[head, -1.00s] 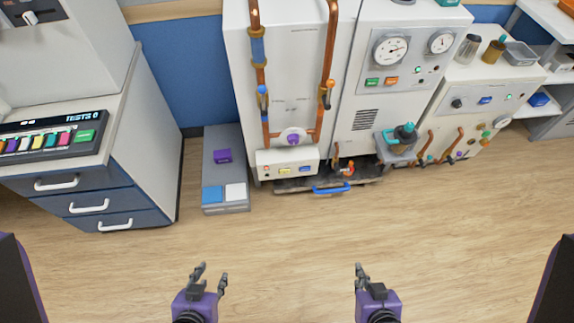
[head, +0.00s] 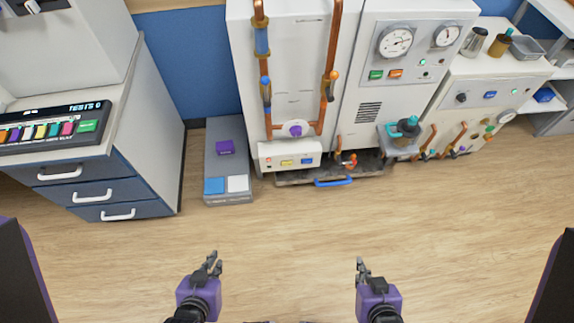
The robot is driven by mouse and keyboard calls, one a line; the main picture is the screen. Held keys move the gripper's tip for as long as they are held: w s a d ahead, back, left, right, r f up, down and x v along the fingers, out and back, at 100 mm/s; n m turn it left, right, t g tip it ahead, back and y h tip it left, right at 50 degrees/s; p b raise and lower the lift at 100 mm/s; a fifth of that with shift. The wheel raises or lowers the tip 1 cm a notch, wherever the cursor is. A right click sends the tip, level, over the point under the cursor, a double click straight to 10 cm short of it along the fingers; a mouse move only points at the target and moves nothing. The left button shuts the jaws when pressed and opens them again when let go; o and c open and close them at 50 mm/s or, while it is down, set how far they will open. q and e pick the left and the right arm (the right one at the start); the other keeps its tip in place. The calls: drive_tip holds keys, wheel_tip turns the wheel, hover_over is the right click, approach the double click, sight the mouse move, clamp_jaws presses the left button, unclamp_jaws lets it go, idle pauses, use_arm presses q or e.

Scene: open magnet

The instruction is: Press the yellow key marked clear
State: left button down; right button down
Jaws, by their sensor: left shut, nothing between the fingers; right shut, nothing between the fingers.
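A yellow key (head: 287,163) sits on the front of a low white control box (head: 268,151) at the foot of the tall white cabinet. A blue key (head: 306,161) is to its right. Another yellow key (head: 40,131) is in the row of coloured keys on the dark console (head: 60,110) at the left. The lettering on both yellow keys is too small to read. My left gripper (head: 214,264) and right gripper (head: 361,267) are shut and empty, low in the picture. Both are apart from the keys.
Copper pipes (head: 331,60) run down the cabinet front. A blue-handled tray (head: 333,182) juts out at its foot. The wooden floor (head: 290,222) before it is clear.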

drive_tip(key=shift+w, duration=0.25)
drive_tip(key=shift+w+a+r, duration=0.1)
drive_tip(key=shift+w+r, duration=0.05)
drive_tip(key=shift+w, duration=0.15)
drive_tip(key=shift+s, duration=0.1)
idle(0.4)
drive_tip(key=shift+s, duration=0.1)
